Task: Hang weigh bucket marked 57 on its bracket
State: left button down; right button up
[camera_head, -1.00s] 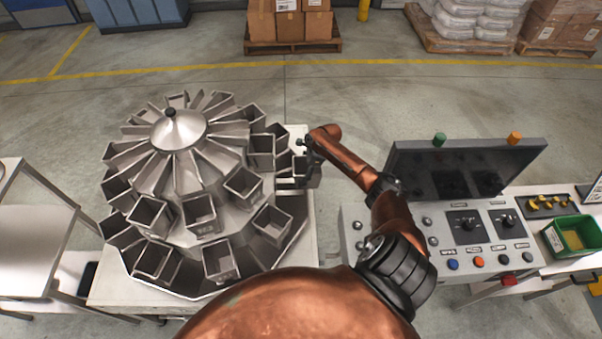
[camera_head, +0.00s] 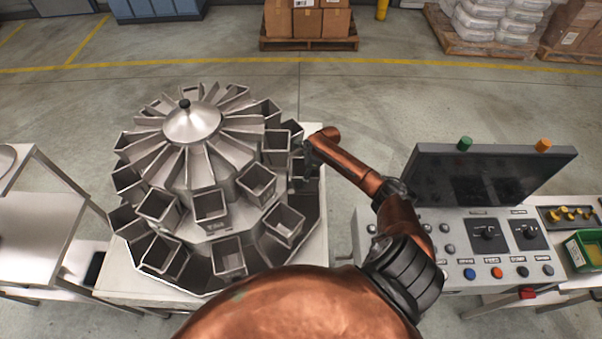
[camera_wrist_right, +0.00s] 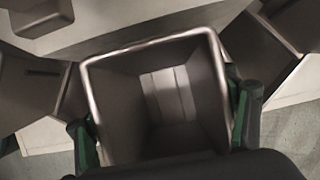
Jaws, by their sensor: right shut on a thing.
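My right gripper (camera_head: 306,158) is at the right side of the multihead weigher (camera_head: 200,170), next to its outer buckets. In the right wrist view its green-padded fingers (camera_wrist_right: 165,125) are shut on the two sides of an open-topped steel weigh bucket (camera_wrist_right: 150,85). I look down into the bucket, which is empty. No number can be read on it, and in the head view it is mostly hidden by the gripper and nearby buckets. The bracket behind it cannot be made out. My left gripper is not in view.
Other steel buckets (camera_head: 284,225) hang in rings around the weigher, close to the held one. A control console (camera_head: 470,240) with a dark screen (camera_head: 490,175) stands right of my arm. A green bin (camera_head: 585,250) is at far right. A steel table (camera_head: 40,230) stands left.

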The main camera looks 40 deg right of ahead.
jog(key=shift+w, duration=0.2)
jog(key=shift+s, duration=0.1)
jog(key=shift+f, duration=0.5)
jog(key=o, duration=1.5)
jog(key=shift+c, duration=0.2)
jog(key=o, duration=0.4)
jog(key=shift+c, duration=0.2)
jog(key=shift+s+f, duration=0.1)
jog(key=v, duration=0.7)
jog(key=shift+r, duration=0.3)
jog(key=shift+d, duration=0.1)
